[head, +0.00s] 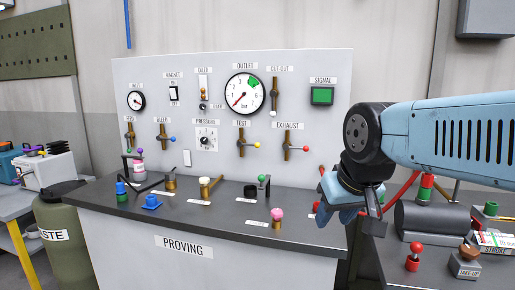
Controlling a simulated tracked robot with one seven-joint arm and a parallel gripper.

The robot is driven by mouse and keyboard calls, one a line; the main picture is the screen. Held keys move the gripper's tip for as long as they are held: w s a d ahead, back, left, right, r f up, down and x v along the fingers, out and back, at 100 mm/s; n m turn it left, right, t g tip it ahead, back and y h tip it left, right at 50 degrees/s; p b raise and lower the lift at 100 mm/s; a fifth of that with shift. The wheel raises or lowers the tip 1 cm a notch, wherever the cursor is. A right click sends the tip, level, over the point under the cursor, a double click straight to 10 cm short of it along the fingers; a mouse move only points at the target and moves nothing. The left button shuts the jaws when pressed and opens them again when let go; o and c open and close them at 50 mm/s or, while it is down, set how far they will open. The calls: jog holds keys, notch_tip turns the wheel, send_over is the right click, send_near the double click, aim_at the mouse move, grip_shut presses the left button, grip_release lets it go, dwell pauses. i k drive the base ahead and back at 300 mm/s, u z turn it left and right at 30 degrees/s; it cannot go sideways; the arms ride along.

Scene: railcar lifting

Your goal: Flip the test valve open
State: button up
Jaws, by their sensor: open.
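The test valve (241,142) is a brass vertical pipe piece on the upright grey panel, under a TEST label. Its lever sticks out to the right, about level, and ends in a yellow knob (257,145). My gripper (362,222) hangs at the right, in front of the panel's right edge and near the bench's right end. It is open, well apart from the valve. Its fingers are partly hidden by my wrist, and I see nothing held between them.
The exhaust valve (287,146), with a red knob, sits just right of the test valve. The outlet gauge (244,93) is above. Several small fittings stand on the PROVING bench (190,217). A side bench with a grey cylinder (430,221) is at the right.

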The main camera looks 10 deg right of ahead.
aim_at(256, 145)
jog(key=z, duration=0.05)
jog(key=k, duration=0.65)
jog(key=u, duration=0.2)
jog(key=i, duration=0.85)
jog(key=z, duration=0.1)
jog(key=k, duration=0.7)
jog(key=u, duration=0.3)
jog(key=i, duration=1.35)
jog(key=z, duration=0.25)
